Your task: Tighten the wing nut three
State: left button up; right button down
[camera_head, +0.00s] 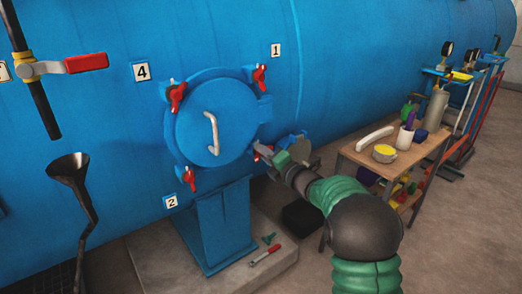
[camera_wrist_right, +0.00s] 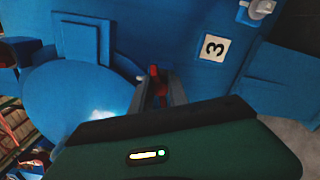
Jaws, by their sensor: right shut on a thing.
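The round blue hatch (camera_head: 205,135) with a bent white handle (camera_head: 212,133) is closed on the blue tank. Red wing nuts show at its upper left (camera_head: 177,93), upper right (camera_head: 260,74) and lower left (camera_head: 189,176). Wing nut three (camera_head: 263,152), also red, is at the lower right, partly hidden by my right gripper (camera_head: 268,155). In the right wrist view the gripper (camera_wrist_right: 160,92) is shut on the red wing nut (camera_wrist_right: 155,82), near the number 3 label (camera_wrist_right: 214,46). My left gripper is not in view.
A wooden table (camera_head: 428,146) with cups and a yellow-topped can (camera_head: 384,153) stands right of my right arm. A red-handled tool (camera_head: 264,256) lies on the concrete base (camera_head: 150,262). A dark funnel (camera_head: 69,170) and a red-handled valve (camera_head: 86,63) are at the left.

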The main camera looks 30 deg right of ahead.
jog(key=m+p, duration=0.1)
jog(key=m, duration=0.2)
jog(key=shift+d, duration=0.15)
jog(key=m+p, duration=0.2)
jog(key=m, duration=0.1)
jog(key=shift+f+m, duration=0.1)
jog(key=shift+m, duration=0.2)
jog(key=m+p, duration=0.4)
jog(key=m, duration=0.2)
jog(key=shift+f, duration=0.15)
jog(key=shift+s+a+f+m+p, duration=0.1)
jog(key=shift+m+p, duration=1.05)
jog(key=shift+m, duration=0.55)
jog(key=shift+a+f+m+p, duration=0.1)
jog(key=shift+m+p, duration=1)
jog(key=shift+m, duration=0.6)
jog(key=shift+s+f+m+p, duration=0.1)
jog(key=shift+m+p, duration=1.05)
jog(key=shift+m, duration=0.55)
